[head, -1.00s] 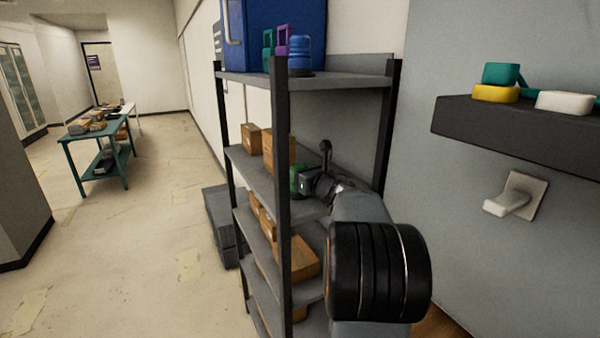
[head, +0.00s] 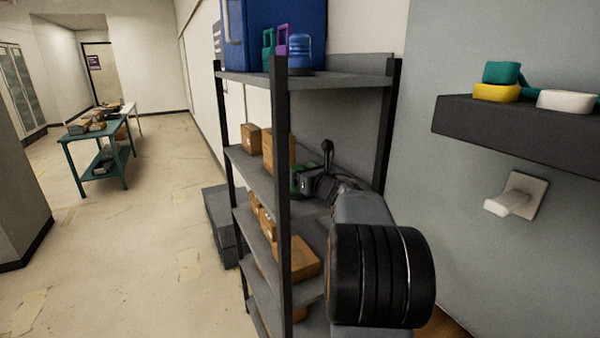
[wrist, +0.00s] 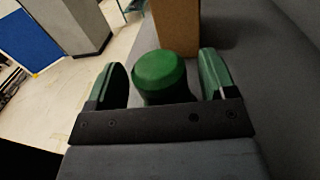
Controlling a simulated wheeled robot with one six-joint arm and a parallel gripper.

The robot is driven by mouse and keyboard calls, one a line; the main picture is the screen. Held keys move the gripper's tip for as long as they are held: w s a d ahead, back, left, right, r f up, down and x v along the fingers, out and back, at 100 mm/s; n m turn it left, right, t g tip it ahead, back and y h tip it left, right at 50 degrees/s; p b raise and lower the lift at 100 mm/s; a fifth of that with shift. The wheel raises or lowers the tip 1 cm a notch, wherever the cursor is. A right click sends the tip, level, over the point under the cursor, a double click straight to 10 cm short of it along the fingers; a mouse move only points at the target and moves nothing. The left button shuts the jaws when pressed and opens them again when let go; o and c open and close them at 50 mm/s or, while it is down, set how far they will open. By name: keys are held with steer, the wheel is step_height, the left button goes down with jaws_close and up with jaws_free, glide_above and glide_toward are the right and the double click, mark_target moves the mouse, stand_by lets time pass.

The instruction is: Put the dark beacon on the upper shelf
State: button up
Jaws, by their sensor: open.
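A dark green beacon (wrist: 160,78) with a rounded top stands on a grey shelf in the wrist view. My gripper (wrist: 161,66) is open, with one green-padded finger on each side of the beacon and a visible gap on both sides. The beacon's lower part is hidden behind the gripper's dark crossbar. In the head view my gripper (head: 305,182) is at the middle shelf, partly behind the rack's front post, and the beacon cannot be told apart from the green fingers. The upper shelf (head: 345,81) holds a blue beacon (head: 299,54) near its front post.
A large blue case (head: 262,35) and teal and purple items stand on the upper shelf, whose right part is clear. Brown boxes (head: 268,150) stand on the middle shelf, one close beyond the beacon. The dark posts (head: 281,200) frame the rack. A wall ledge (head: 520,125) is at right.

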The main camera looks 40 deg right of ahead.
steer(key=s+b, duration=0.3)
steer(key=s, duration=0.8)
steer(key=shift+s+b, duration=0.2)
steer(key=shift+b, duration=0.1)
